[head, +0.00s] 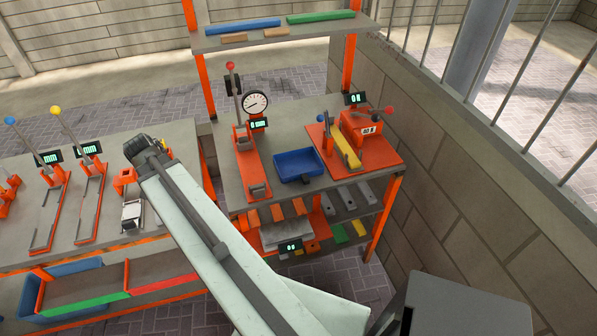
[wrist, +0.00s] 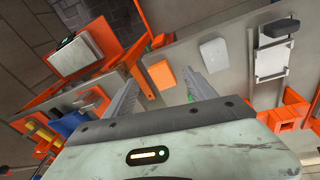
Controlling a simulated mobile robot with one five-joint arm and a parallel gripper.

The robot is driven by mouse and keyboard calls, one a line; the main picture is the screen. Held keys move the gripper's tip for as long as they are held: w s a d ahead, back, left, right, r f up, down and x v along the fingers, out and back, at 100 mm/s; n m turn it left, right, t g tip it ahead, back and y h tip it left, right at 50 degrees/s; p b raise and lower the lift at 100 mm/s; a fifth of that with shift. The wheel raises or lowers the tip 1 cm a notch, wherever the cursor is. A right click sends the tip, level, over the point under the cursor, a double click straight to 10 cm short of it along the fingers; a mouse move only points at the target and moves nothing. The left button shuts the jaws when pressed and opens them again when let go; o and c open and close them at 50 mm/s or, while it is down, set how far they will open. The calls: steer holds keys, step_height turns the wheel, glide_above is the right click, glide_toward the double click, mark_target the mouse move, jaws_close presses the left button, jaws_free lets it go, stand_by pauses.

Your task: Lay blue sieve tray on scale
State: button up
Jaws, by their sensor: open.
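The blue sieve tray (head: 298,165) lies on the upper bench top in the head view, between two orange test devices, with a dark tab at its front edge. A metal plate on an orange base, likely the scale (wrist: 85,55), shows at upper left in the wrist view. My gripper (head: 146,147) is up and left of the tray, well apart from it. In the wrist view my gripper (wrist: 161,80) has its fingers spread, with nothing visibly held.
A gauge press (head: 254,104) stands left of the tray and a force tester (head: 360,132) right of it. An upper shelf (head: 275,34) overhangs the back. Orange posts (head: 382,220) frame the shelving. A left bench (head: 112,215) holds several lever devices.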

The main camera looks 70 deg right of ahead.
steer(key=s+d+m+g, duration=0.1)
steer(key=s+d+m, duration=0.3)
steer(key=s+d, duration=0.3)
steer(key=s+d+m, duration=0.4)
steer(key=s+d, duration=0.1)
steer(key=d, duration=0.4)
steer(key=m+g+b, duration=0.2)
steer(key=m, duration=0.6)
glide_toward(303, 177)
steer(key=f, duration=0.2)
steer(key=shift+s+f+h+b, duration=0.2)
steer(key=shift+f+b, duration=0.35)
steer(key=shift+s+f+h+b, duration=0.2)
steer(key=shift+f+b, duration=0.35)
steer(key=b+x, duration=0.4)
steer(key=x, duration=0.1)
steer(key=shift+s+d+b, duration=0.2)
steer(key=shift+s+b, duration=0.1)
steer(key=shift+s, duration=0.05)
steer(key=shift+r, duration=0.15)
steer(key=shift+c, duration=0.4)
jaws_close()
